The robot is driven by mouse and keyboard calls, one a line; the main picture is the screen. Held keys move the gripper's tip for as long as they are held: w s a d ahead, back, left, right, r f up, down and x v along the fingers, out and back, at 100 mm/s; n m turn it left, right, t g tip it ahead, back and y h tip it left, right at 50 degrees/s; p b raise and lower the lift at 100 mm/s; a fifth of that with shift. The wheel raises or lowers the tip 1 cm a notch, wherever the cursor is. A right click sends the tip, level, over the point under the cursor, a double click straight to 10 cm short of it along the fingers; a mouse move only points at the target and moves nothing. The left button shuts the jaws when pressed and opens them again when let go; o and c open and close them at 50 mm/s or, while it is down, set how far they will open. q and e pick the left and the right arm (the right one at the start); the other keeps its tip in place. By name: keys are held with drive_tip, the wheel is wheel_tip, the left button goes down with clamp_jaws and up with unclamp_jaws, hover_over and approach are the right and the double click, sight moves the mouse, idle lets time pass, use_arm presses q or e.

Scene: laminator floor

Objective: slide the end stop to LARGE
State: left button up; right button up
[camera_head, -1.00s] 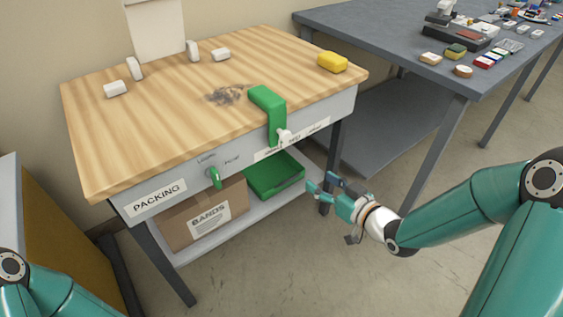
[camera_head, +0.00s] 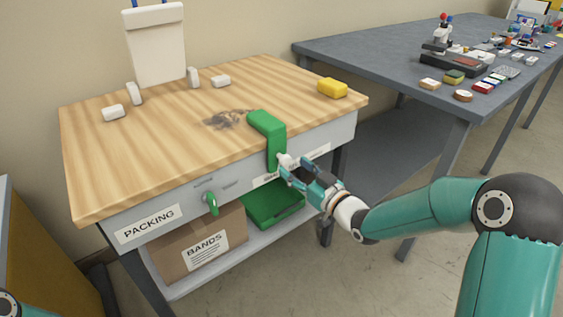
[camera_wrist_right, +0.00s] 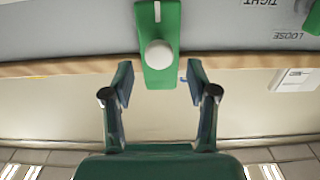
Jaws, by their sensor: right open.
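The green end stop (camera_head: 266,126) hooks over the front edge of the packing bench (camera_head: 150,160). Its white round knob (camera_head: 284,160) faces out at the front, near a label strip on the apron. In the right wrist view the knob (camera_wrist_right: 159,54) is centred just ahead of the fingers, on the green end stop (camera_wrist_right: 170,20). My right gripper (camera_head: 295,170) is open, its fingertips close to the knob. In the right wrist view the gripper (camera_wrist_right: 159,82) has nothing between its fingers. The size lettering is partly hidden by my gripper and unreadable. My left gripper is out of view.
A green lever (camera_head: 211,203) hangs on the apron; TIGHT and LOOSE lettering shows upside down in the wrist view. A yellow block (camera_head: 332,88) and white blocks (camera_head: 113,113) lie on the bench. A cardboard box (camera_head: 200,245) and green tray (camera_head: 274,204) sit below. A grey table (camera_head: 370,45) stands right.

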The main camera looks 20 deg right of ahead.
sight(287, 162)
drive_tip(key=shift+x, duration=2.25)
